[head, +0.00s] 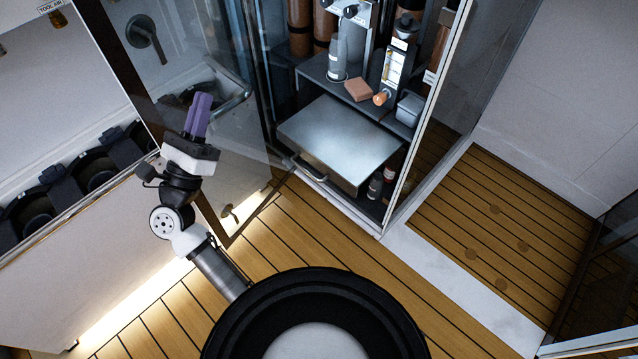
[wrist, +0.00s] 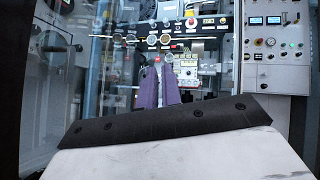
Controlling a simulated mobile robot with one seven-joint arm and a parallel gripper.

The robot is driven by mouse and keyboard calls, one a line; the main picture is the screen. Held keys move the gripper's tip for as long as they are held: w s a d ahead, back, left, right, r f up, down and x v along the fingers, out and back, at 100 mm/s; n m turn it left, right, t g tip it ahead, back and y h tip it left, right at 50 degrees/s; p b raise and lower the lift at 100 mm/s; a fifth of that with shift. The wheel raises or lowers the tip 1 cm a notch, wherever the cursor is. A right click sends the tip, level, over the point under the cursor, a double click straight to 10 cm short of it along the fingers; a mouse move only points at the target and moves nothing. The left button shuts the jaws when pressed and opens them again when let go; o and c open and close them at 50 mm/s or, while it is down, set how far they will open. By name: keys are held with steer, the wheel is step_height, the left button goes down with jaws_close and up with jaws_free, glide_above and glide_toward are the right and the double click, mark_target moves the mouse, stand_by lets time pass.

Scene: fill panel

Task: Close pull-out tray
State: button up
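The pull-out tray (head: 340,135) is a flat grey metal tray in the glass-walled cabinet, with its front end extended out toward the wooden floor. A handle (head: 308,168) shows on its front left edge. My gripper (head: 203,101), with purple fingers, is in front of the glass to the left of the tray and apart from it. In the wrist view the purple fingers (wrist: 158,88) point toward a panel of knobs and gauges. A narrow gap seems to show between them, with nothing seen held. The tray is not clearly seen in the wrist view.
A glass door (head: 225,125) stands open at the left of the cabinet, close to my gripper. A shelf above the tray holds a pink block (head: 358,90), a grey bottle (head: 337,58) and a grey box (head: 409,108). Small bottles (head: 376,185) stand below. The wooden floor (head: 300,230) in front is clear.

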mark_target(364, 140)
steer(key=d+f+m+g+b, duration=0.1)
steer(key=d+f+g, duration=0.1)
steer(key=f, duration=0.4)
steer(key=w+d+f+m+g, duration=0.1)
steer(key=d+f, duration=0.1)
steer(key=f, duration=0.5)
steer(key=w+d+f+m+g+h+b, duration=0.1)
steer(key=d+f+m+g, duration=0.1)
steer(key=f, duration=0.4)
steer(key=shift+d+f+g+b, duration=0.25)
steer(key=shift+g+b, duration=0.05)
steer(key=shift+b, duration=0.05)
jaws_close()
steer(key=s+d+f+m+g+b, duration=0.1)
steer(key=d+f+m+g, duration=0.15)
steer(key=f, duration=0.45)
steer(key=s+d+f+m+g+b, duration=0.1)
steer(key=s+d+f+g, duration=0.15)
steer(key=f, duration=0.45)
steer(key=shift+h, duration=0.4)
steer(key=x, duration=0.5)
steer(key=p+x, duration=0.1)
steer(key=x, duration=0.4)
steer(key=p+x, duration=0.1)
steer(key=x, duration=0.3)
steer(key=shift+w+d+f, duration=0.25)
steer(key=shift+d+f, duration=0.05)
steer(key=shift+d, duration=0.05)
